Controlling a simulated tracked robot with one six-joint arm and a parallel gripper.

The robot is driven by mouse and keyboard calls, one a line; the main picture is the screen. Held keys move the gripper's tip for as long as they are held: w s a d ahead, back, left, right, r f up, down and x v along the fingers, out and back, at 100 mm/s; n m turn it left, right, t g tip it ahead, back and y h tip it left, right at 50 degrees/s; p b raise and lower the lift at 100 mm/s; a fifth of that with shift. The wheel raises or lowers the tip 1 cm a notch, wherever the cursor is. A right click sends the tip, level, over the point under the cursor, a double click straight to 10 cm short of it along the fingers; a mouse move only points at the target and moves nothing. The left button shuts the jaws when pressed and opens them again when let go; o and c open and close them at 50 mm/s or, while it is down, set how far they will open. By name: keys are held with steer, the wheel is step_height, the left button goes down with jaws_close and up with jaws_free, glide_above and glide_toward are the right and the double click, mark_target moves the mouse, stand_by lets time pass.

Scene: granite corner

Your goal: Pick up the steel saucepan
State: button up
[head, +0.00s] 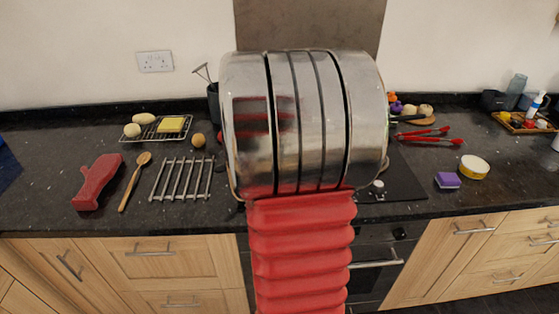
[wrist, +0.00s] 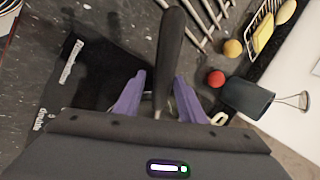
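In the wrist view a dark handle (wrist: 171,50), which I take to be the steel saucepan's, runs from the top edge down between the purple fingers of my gripper (wrist: 160,92). The fingers stand apart on either side of the handle, with a gap at least on the left, so my gripper looks open around it. The pan's body is hidden below the gripper housing. In the head view my own arm fills the middle and hides the gripper and the saucepan.
A black hob (head: 405,183) shows right of my arm. On the left are a bar trivet (head: 182,178), a wooden spoon (head: 133,182) and a red object (head: 97,182). A dark utensil pot (wrist: 248,98) and a red ball (wrist: 215,78) are near the right finger. Red tongs (head: 430,137) lie right.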

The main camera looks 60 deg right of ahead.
steer(key=shift+x, duration=1.2)
steer(key=c, duration=0.9)
jaws_close()
steer(key=shift+s+f, duration=0.1)
steer(key=shift+d, duration=0.1)
